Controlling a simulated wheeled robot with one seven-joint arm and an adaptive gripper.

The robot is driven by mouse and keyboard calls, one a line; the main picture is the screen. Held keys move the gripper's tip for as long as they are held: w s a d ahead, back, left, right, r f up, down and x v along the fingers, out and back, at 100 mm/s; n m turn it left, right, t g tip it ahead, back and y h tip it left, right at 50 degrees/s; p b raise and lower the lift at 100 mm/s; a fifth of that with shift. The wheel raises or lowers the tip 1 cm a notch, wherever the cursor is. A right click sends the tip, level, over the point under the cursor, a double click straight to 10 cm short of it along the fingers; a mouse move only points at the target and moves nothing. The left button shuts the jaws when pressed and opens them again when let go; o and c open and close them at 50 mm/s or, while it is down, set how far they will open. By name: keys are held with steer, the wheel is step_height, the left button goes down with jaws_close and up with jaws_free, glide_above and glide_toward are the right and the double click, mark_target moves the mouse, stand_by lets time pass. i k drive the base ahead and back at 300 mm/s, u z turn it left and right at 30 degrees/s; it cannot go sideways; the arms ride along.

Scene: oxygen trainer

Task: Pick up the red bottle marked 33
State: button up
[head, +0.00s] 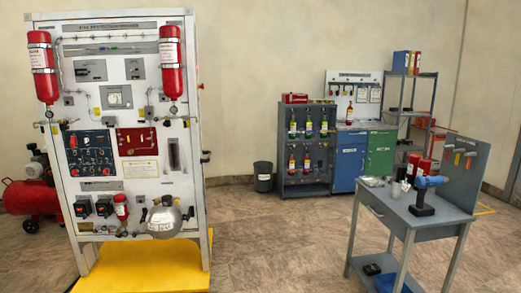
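Several red bottles are in the head view, and I cannot read the number 33 on any of them. One red bottle (42,67) with a white label hangs upright at the panel's upper left. Another red bottle (171,62) hangs upright at its upper right. A small red bottle (121,207) is low on the panel, beside a silver round vessel (164,217). My gripper is not in view.
The white trainer panel (112,172) stands on a yellow base (145,268). A grey rack (281,150) with several small bottles stands behind, beside a black bin (263,177). The floor (275,245) between panel and table is clear.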

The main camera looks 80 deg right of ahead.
mark_target(350, 110)
steer(key=z, duration=3.2)
